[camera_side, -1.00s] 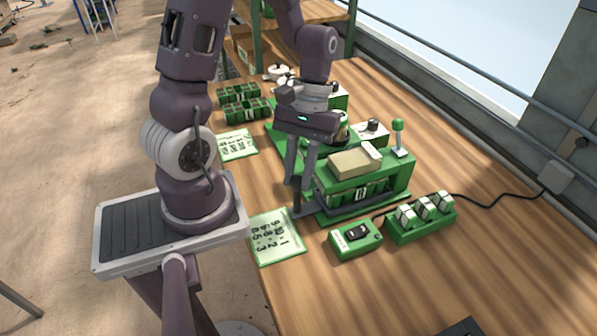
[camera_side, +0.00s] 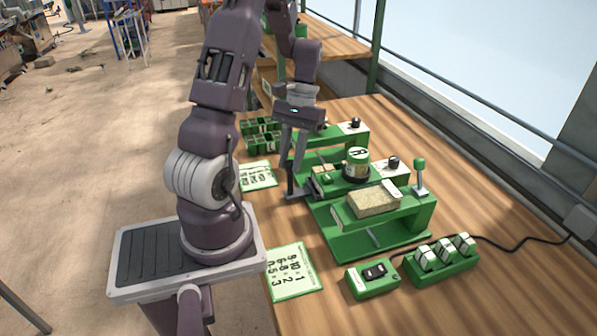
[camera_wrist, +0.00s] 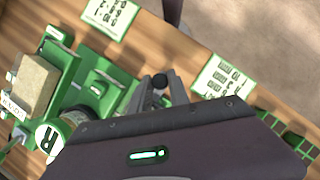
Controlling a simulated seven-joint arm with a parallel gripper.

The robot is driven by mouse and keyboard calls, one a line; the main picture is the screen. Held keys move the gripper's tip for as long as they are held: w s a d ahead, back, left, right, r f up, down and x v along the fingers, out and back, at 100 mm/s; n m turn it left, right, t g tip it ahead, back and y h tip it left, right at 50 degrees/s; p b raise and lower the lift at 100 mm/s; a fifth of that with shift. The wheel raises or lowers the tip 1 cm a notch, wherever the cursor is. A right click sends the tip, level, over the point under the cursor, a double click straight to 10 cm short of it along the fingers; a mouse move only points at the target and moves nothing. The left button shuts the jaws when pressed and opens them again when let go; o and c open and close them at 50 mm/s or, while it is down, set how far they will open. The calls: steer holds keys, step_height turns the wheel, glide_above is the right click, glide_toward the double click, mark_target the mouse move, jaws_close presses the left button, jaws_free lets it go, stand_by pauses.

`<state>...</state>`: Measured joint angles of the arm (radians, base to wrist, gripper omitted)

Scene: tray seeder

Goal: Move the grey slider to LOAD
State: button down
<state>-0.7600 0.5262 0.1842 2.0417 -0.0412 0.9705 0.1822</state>
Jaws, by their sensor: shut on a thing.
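My gripper (camera_side: 289,165) is shut on the upright post of the grey slider (camera_side: 296,194), at the front edge of the green seeder (camera_side: 340,243). The slider's flat grey foot reaches toward a dark celled carrier (camera_side: 323,186) beside the jar. In the wrist view the slider's round black knob (camera_wrist: 160,80) shows at my fingertips (camera_wrist: 163,92). The tan block (camera_side: 373,201) sits on the green bridge, and the space under it is bare except for a small grey rail. I cannot read any LOAD mark.
A switch box (camera_side: 372,278) and a block with several white rockers (camera_side: 443,258) stand in front. Number cards (camera_side: 292,271) lie along the left edge. Green seed trays (camera_side: 262,134) are behind.

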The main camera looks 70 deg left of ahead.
steer(key=shift+a, duration=1.25)
steer(key=c, duration=1.3)
jaws_free()
steer(key=shift+o, duration=0.2)
steer(key=v, duration=0.7)
